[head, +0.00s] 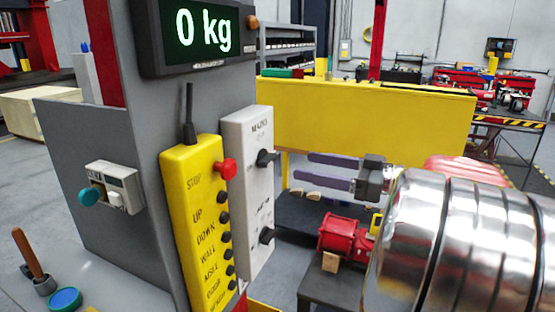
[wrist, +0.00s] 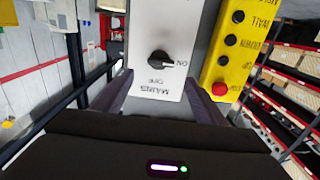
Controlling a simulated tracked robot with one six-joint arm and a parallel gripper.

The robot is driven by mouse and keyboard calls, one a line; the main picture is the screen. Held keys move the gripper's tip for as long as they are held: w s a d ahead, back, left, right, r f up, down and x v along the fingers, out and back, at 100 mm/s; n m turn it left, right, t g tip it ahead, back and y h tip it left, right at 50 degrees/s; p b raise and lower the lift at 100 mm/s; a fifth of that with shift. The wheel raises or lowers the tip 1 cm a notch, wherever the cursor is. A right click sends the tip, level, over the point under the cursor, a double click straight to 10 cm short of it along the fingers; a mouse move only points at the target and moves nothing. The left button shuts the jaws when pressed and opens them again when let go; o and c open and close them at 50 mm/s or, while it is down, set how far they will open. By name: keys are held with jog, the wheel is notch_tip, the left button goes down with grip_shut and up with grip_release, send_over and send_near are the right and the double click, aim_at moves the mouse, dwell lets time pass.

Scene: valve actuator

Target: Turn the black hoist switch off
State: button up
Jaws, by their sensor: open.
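A pale grey switch box (head: 249,195) carries two black rotary knobs. The upper knob (head: 266,158) is under the label MAINS. The lower knob (head: 266,235) has a label too small to read, so I cannot tell by label which is the hoist switch. In the wrist view, the MAINS knob (wrist: 160,58) shows upside down, its handle pointing right towards ON. My gripper (head: 309,170) is open and empty, right of the box and apart from it, near the upper knob's height. In the wrist view, my gripper (wrist: 162,82) has its fingers either side of the box's MAINS end.
A yellow pendant (head: 198,225) with a red stop button (head: 226,169) and several black buttons stands close left of the box. A display (head: 203,38) reading 0 kg is above. A yellow beam (head: 365,120) and a red machine (head: 343,233) are behind my gripper.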

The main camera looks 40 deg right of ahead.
aim_at(273, 158)
jog(key=x, duration=0.9)
jog(key=shift+w+a, duration=0.2)
jog(key=shift+w, duration=0.1)
jog(key=shift+c, duration=0.6)
jog(key=shift+d, duration=0.15)
jog(key=c, duration=0.9)
